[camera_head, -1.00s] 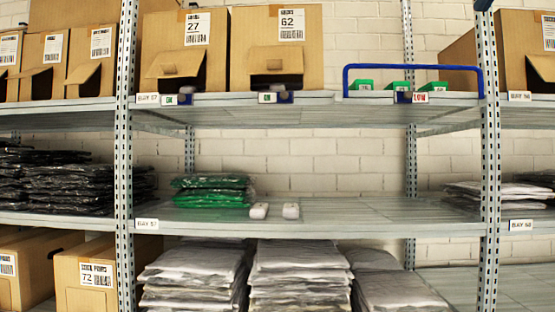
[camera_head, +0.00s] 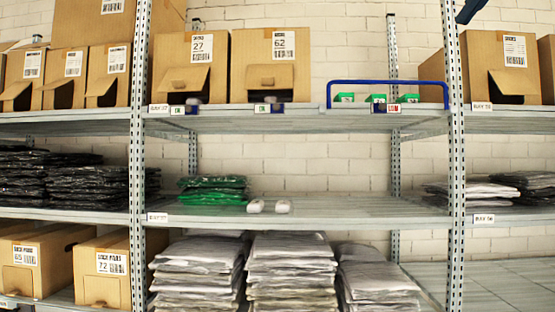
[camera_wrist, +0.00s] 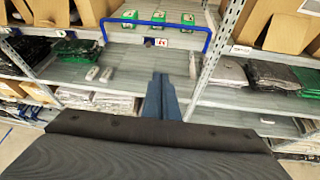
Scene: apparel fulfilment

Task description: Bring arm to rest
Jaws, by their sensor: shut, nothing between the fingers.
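My gripper (camera_wrist: 160,80) shows in the wrist view as two blue fingers pressed together, with nothing between them. It points out toward the shelving, in front of the rack and apart from any goods. A dark wide part of my own wrist fills the bottom of that view. In the head view, a dark blue tip shows at the top right edge; the rest of my arm is out of that frame.
A rack stands ahead with cartons (camera_head: 270,65), a blue-railed section with green boxes (camera_head: 377,98), a green bagged stack (camera_head: 213,190), two white items (camera_head: 269,206) and grey bagged stacks (camera_head: 291,265). Uprights (camera_head: 455,160) divide the bays. Floor shows at the wrist view's lower left.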

